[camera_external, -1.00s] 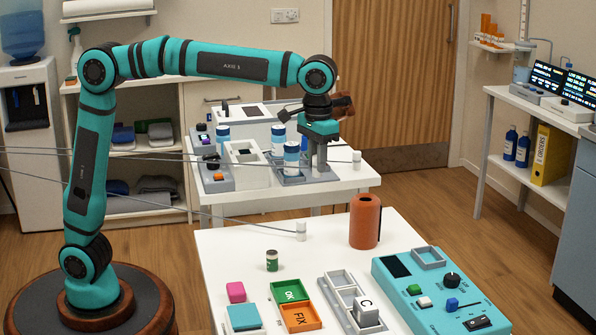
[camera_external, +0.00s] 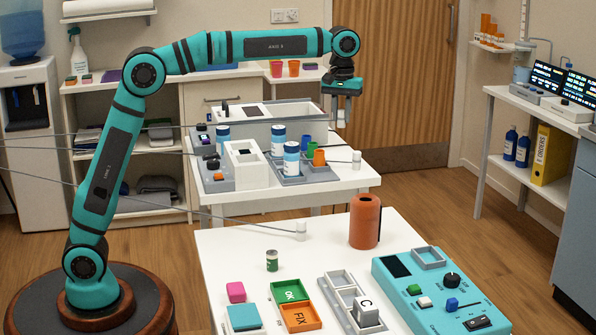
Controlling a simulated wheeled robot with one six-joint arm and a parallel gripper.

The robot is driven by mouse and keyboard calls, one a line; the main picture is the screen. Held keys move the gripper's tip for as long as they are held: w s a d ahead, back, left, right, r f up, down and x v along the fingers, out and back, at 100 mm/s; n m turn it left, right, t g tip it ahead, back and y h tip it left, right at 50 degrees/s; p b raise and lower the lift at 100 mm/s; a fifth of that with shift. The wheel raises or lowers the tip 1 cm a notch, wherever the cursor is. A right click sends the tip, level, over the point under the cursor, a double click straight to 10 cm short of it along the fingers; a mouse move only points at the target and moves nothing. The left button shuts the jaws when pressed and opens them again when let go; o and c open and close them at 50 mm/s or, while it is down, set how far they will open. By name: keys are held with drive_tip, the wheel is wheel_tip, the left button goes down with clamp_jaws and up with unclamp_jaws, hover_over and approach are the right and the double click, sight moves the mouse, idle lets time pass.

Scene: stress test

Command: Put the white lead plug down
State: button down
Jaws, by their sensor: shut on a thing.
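My gripper (camera_external: 341,108) is raised in the air above the right end of the back table, pointing down. It is shut on a small white lead plug (camera_external: 341,122), mostly covered by the fingers. A thin grey lead runs from the far left towards it.
The back table (camera_external: 345,182) holds a grey tray with blue-and-white bottles, orange and green cups, and white and grey boxes. The front table (camera_external: 325,256) holds an orange cylinder (camera_external: 364,222), a small green jar (camera_external: 272,260), labelled trays and a teal control panel (camera_external: 440,292).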

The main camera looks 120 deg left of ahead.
drive_tip(key=shift+f, duration=5)
drive_tip(key=shift+f, duration=0.1)
drive_tip(key=c, duration=1.3)
unclamp_jaws()
drive_tip(key=shift+o, duration=0.2)
wheel_tip(320, 180, up, 12)
drive_tip(key=shift+r, duration=0.1)
